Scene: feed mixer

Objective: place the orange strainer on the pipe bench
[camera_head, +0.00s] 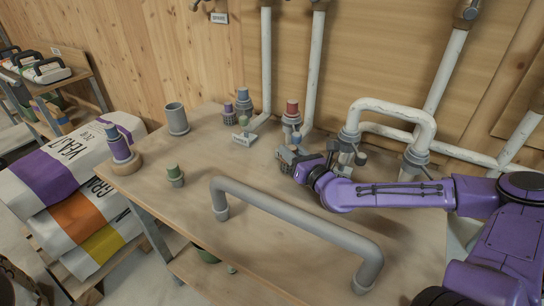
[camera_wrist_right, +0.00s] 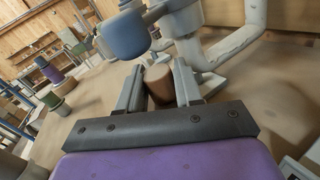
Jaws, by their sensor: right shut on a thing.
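My right gripper (camera_head: 286,158) is over the back middle of the pipe bench (camera_head: 190,215), beside the white pipework. In the right wrist view its fingers (camera_wrist_right: 158,88) are shut on a brownish-orange cylindrical piece, which I take to be the orange strainer (camera_wrist_right: 158,80). Only its top and upper side show between the fingers; its lower part is hidden. I cannot tell whether it touches the bench. In the head view the gripper mostly covers it. My left gripper is not in view.
A red-topped fitting (camera_head: 292,109), a blue-topped one (camera_head: 243,98) and a purple-topped one (camera_head: 228,110) stand at the back. A green-topped one (camera_head: 174,171) and a grey cup (camera_head: 177,118) stand left. A grey pipe (camera_head: 295,222) arches along the front. White pipes (camera_head: 392,107) rise behind.

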